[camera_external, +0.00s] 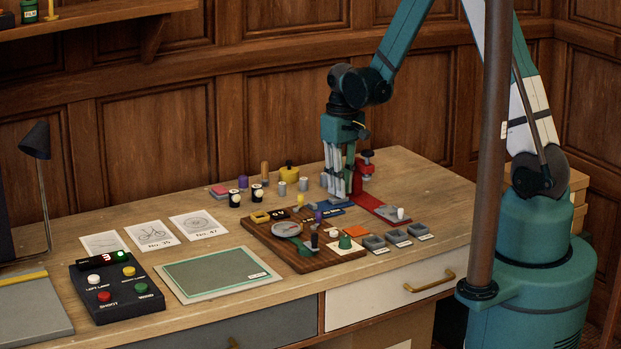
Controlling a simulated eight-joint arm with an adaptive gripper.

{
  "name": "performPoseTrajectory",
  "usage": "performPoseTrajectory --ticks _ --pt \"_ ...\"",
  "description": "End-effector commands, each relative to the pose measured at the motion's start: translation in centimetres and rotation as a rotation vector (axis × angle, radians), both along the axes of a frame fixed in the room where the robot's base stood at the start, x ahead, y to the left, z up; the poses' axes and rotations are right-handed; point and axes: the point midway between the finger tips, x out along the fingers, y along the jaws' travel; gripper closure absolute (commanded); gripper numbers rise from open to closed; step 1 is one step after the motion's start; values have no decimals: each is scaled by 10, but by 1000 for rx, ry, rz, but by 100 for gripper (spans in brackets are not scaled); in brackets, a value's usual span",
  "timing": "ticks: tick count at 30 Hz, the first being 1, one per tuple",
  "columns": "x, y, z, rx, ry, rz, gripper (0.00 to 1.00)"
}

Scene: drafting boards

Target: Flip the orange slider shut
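A small orange piece (333,232) shows on the wooden board (268,238), among small fittings. It may be the orange slider, but it is too small to tell its shape or whether it is open or shut. My gripper (340,196) points straight down over the back of the table, behind the board and left of a red clamp-like stand. It is apart from the orange piece. I see nothing clearly held in it, and the gap between its fingers is not clear at this size.
The red stand (362,180) is close beside my gripper. The board carries a round dial (286,229) and a green cone (345,242). Grey blocks (375,243) sit to its right. A control box (116,286) and green mat (219,273) lie left. The table's right rear is clear.

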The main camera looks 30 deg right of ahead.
Motion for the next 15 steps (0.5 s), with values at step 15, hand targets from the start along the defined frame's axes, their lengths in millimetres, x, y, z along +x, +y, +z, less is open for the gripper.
performPoseTrajectory --ticks 15 --pt "1 18 0 0 0 3 100"
